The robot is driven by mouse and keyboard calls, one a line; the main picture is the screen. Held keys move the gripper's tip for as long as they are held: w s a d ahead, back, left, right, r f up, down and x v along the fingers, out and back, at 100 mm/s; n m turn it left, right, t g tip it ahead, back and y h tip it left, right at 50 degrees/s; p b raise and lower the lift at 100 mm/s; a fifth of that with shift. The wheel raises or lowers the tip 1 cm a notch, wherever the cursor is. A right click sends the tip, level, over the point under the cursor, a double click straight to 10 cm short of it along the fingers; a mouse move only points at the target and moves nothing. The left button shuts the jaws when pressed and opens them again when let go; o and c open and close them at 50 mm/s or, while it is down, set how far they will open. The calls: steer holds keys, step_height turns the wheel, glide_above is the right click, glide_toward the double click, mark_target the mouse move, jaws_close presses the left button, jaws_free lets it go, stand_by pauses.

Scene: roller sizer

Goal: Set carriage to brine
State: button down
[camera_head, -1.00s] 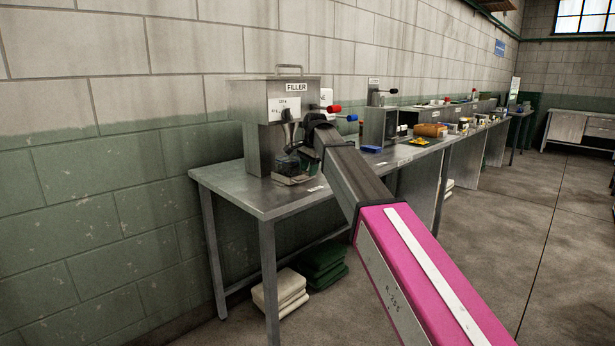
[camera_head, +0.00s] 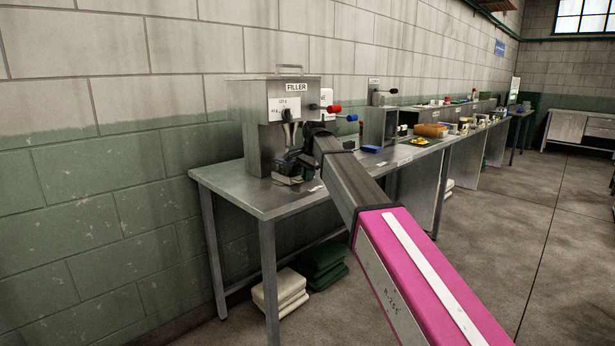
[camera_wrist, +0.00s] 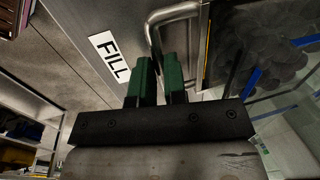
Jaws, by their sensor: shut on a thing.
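The steel filler machine (camera_head: 250,125), labelled FILLER, stands on the near end of the steel bench. My gripper (camera_head: 291,160) is low at its front, small and partly hidden by my wrist. In the wrist view my green fingers (camera_wrist: 159,82) are closed around a bent metal handle (camera_wrist: 153,34). A label reading FILL (camera_wrist: 110,57) lies left of the handle. A dark panel and clear pane with blue edging (camera_wrist: 262,75) are to the right. The carriage is mostly hidden in the head view. A white sign (camera_head: 330,97) ending in "NE" is partly hidden behind the filler.
A red-knobbed lever (camera_head: 333,109) and a blue-knobbed lever (camera_head: 351,118) stick out right of the filler. Further along the bench (camera_head: 228,188) are a second machine (camera_head: 378,125), a blue tray (camera_head: 371,149) and several small items. Folded cloths (camera_head: 280,289) lie underneath. The floor at right is clear.

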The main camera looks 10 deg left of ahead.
steer(key=w+d, duration=0.4)
steer(key=w, duration=0.2)
steer(key=w+d, duration=0.4)
steer(key=w, duration=0.1)
steer(key=w+d, duration=0.5)
steer(key=w, duration=0.1)
steer(key=shift+w, duration=0.3)
steer(key=c, duration=1.2)
jaws_free()
steer(key=shift+o, duration=0.2)
steer(key=shift+r, duration=0.1)
step_height(320, 180, up, 10)
steer(key=s+d, duration=0.1)
steer(key=shift+s+d+r, duration=0.15)
steer(key=shift+d+r, duration=0.05)
steer(key=shift+d, duration=0.15)
